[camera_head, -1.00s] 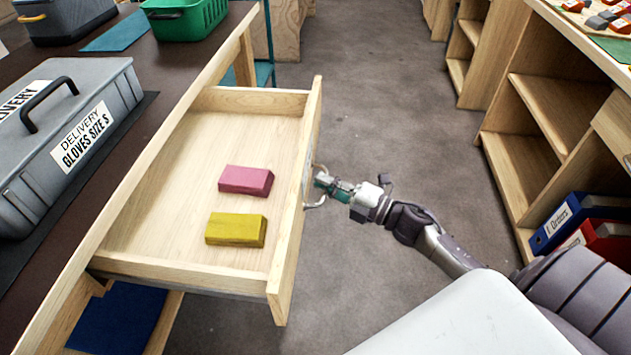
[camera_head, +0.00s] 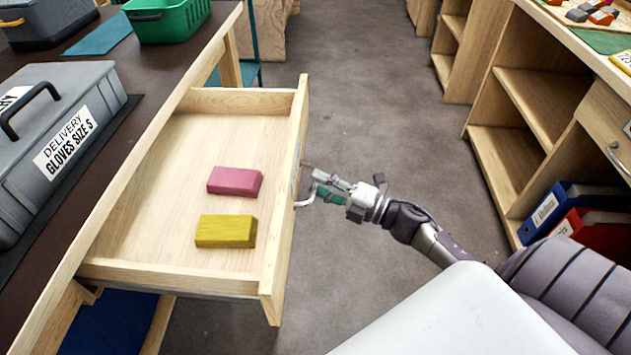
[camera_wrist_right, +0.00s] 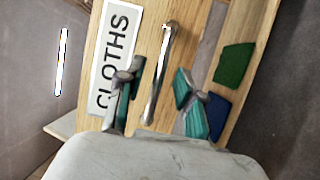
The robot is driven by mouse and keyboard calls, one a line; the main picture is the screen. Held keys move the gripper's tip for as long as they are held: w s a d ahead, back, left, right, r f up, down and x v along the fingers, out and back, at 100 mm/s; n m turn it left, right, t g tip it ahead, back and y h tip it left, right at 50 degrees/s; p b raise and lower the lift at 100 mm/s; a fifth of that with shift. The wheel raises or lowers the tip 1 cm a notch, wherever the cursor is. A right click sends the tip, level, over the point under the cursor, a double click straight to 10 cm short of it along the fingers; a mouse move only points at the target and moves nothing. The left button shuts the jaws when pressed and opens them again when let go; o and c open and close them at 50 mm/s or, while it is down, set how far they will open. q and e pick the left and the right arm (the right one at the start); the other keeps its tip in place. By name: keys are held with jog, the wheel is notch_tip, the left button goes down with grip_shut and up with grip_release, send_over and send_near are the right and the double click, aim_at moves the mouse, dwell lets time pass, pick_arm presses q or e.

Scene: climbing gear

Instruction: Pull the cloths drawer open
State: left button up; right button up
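The cloths drawer (camera_head: 172,265) is a pale wooden drawer that stands far out from the desk in the head view. It holds a pink block (camera_head: 234,181) and a yellow block (camera_head: 226,231). Its front carries a metal handle (camera_wrist_right: 160,75) and a label (camera_wrist_right: 113,52) reading CLOTHS in the right wrist view. My right gripper (camera_head: 325,186) is outside the drawer front, at the handle. In the right wrist view its teal-padded fingers (camera_wrist_right: 158,90) are spread apart, with the handle between them and touching neither visibly. My left gripper is not in view.
A grey case (camera_head: 50,130) labelled DELIVERY GLOVES SIZE S and a green basket (camera_head: 165,20) stand on the dark desk. Open wooden shelves (camera_head: 545,100) with blue and red binders (camera_head: 565,210) stand at the right. Grey floor (camera_head: 380,110) lies clear between them.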

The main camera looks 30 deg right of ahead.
jog(key=v, duration=1)
jog(key=shift+s+d, duration=0.15)
jog(key=shift+s, duration=0.05)
